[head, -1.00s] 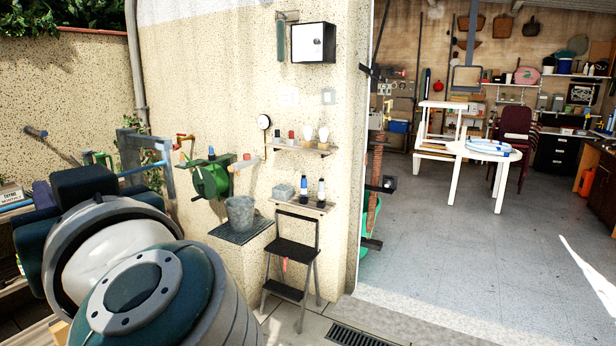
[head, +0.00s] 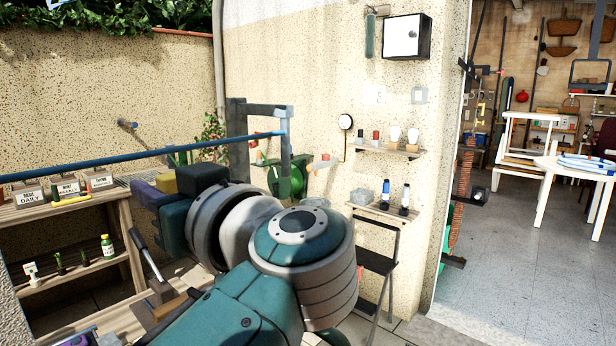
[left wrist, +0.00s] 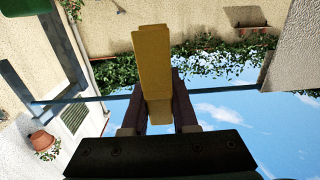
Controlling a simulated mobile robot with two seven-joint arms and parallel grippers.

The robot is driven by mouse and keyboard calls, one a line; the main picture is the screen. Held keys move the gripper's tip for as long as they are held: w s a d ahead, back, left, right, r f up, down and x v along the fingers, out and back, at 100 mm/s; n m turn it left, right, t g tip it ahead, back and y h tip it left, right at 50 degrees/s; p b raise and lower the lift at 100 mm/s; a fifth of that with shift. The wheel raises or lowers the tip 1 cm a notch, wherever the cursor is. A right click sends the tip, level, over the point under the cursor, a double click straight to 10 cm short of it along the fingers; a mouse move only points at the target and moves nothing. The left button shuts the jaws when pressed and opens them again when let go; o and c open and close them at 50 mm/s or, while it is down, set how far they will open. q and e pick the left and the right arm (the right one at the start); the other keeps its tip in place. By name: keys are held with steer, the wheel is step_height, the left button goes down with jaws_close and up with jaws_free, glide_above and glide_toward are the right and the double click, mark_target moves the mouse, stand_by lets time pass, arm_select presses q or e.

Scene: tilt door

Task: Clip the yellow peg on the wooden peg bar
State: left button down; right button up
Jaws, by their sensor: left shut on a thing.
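My left gripper (head: 150,192) is left of centre in the head view, its purple fingers pointing left. It is shut on the yellow peg (left wrist: 152,62), which stands out past the fingertips in the left wrist view. A long blue bar (head: 110,160) runs above and behind the gripper. A thin bar (left wrist: 230,98) also crosses behind the peg in the left wrist view. I cannot make out a surely wooden peg bar. My right gripper is not in view.
A green reel (head: 290,178) and wall shelves (head: 385,150) are on the speckled wall. The doorway floor (head: 510,260) at right is open.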

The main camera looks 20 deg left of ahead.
arm_select(q)
steer(key=shift+r, duration=0.1)
step_height(320, 180, down, 6)
steer(key=b, duration=0.3)
steer(key=shift+f+b, duration=0.2)
steer(key=shift+b, duration=0.15)
steer(key=shift+r, duration=0.1)
steer(key=shift+r+p, duration=0.5)
steer(key=shift+p, duration=0.35)
steer(key=shift+f, duration=0.1)
stand_by(0.6)
